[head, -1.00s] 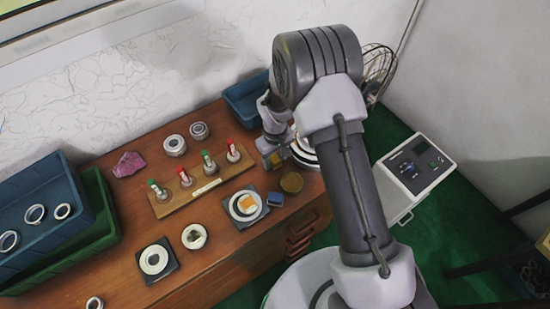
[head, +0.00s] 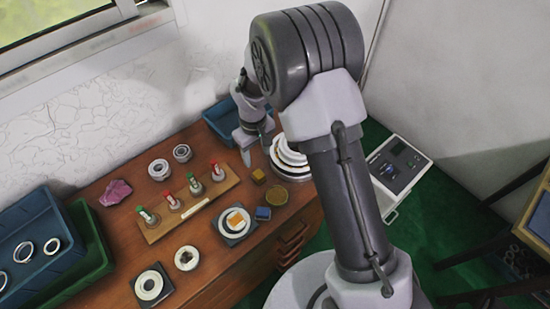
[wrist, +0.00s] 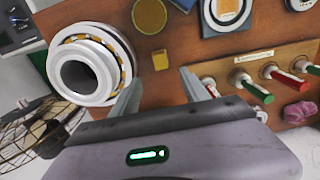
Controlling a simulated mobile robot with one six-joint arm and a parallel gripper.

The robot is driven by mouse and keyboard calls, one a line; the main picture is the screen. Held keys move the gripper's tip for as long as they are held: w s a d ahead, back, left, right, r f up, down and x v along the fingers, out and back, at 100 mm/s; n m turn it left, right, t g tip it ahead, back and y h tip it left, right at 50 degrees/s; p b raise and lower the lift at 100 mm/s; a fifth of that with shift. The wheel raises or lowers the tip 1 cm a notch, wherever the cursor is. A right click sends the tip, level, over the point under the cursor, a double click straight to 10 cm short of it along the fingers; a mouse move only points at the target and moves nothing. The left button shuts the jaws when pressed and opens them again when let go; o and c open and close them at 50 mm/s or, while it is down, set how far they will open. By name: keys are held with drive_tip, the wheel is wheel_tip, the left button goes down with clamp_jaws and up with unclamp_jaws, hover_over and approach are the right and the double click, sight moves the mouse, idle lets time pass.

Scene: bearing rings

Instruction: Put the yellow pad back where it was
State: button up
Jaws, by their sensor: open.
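The yellow pad (head: 258,175) lies on the wooden bench top, left of the large bearing and above the round mustard-coloured disc (head: 276,196). In the wrist view the yellow pad (wrist: 160,60) lies flat on bare wood, just past the fingertips and between their lines. My gripper (head: 252,154) is above the bench close to the pad. In the wrist view my gripper (wrist: 162,80) has its two fingers spread, with nothing between them.
The large white bearing (head: 290,153) stands right beside the pad. A blue pad (head: 263,213) and a ring with an orange pad (head: 237,219) sit nearer the front. A wooden rack (head: 190,206) of red- and green-topped posts is left. A blue bin (head: 221,122) stands behind.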

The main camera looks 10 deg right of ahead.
drive_tip(key=s+d+r+m+t+y, duration=0.1)
drive_tip(key=s+d+r+m, duration=0.2)
drive_tip(key=r, duration=0.7)
drive_tip(key=s+d+r+m+t, duration=0.2)
drive_tip(key=s+d+r, duration=0.15)
drive_tip(key=r, duration=0.65)
drive_tip(key=s+d+r+m+t, duration=0.1)
drive_tip(key=s+r+m, duration=0.2)
drive_tip(key=s, duration=0.5)
drive_tip(key=s+d+r+m+t+y, duration=0.1)
drive_tip(key=s+d+r+m, duration=0.1)
drive_tip(key=s+r, duration=0.3)
drive_tip(key=s+m, duration=0.1)
drive_tip(key=s, duration=0.2)
drive_tip(key=shift+s+d+r+t, duration=0.2)
drive_tip(key=shift+s+d+t, duration=0.1)
drive_tip(key=shift+s+t, duration=0.1)
